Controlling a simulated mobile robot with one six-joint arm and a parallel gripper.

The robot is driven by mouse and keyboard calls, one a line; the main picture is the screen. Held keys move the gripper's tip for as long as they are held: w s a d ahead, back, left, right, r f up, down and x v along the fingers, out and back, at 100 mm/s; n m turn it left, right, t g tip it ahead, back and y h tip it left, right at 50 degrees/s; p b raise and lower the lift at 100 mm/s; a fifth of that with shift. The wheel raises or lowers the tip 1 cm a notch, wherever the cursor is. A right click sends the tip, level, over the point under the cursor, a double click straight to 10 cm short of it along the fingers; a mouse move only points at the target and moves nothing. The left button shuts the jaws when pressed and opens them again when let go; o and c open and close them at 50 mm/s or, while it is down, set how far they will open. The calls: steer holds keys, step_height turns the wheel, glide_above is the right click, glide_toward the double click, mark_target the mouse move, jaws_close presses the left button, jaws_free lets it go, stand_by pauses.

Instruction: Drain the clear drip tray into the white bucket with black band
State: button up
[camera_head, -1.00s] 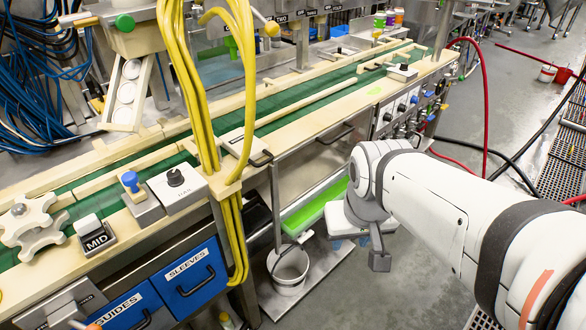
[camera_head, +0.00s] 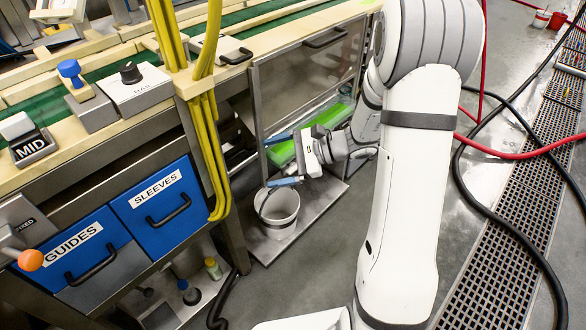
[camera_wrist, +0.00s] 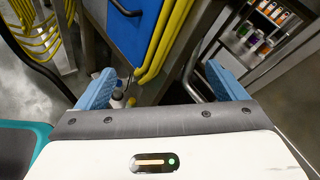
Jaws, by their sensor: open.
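The clear drip tray (camera_head: 338,114) shows green contents under the machine, behind a grey panel; my gripper and arm hide part of it. The white bucket (camera_head: 280,208) stands upright on a low metal shelf, below and in front of the tray, with a dark band low on its side and a dark handle. My gripper (camera_head: 281,160) is open and empty, its blue fingers apart. In the head view it appears in front of the tray and above the bucket. The blue fingers also show spread in the wrist view (camera_wrist: 160,88), with nothing between them.
Yellow hoses (camera_head: 211,120) hang left of the bucket. Blue drawers (camera_head: 158,208) stand farther left. A black hose (camera_head: 222,305) lies on the floor by the shelf. A floor grate (camera_head: 510,190) and hoses are at the right.

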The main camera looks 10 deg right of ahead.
steer(key=w+d+f+m+t+b, duration=0.3)
steer(key=w+f+m+t, duration=0.15)
steer(key=f, duration=0.25)
steer(key=w+d+f+m+t+b, duration=0.25)
steer(key=w+d+f+m, duration=0.2)
steer(key=f, duration=0.25)
steer(key=m+t+h+b, duration=0.3)
steer(key=m+t, duration=0.1)
steer(key=t, duration=0.1)
glide_toward(295, 166)
steer(key=x, duration=0.3)
steer(key=b+x, duration=0.1)
steer(key=x, duration=0.6)
steer(key=shift+w+d, duration=0.1)
steer(key=shift+f, duration=0.1)
steer(key=c, duration=1)
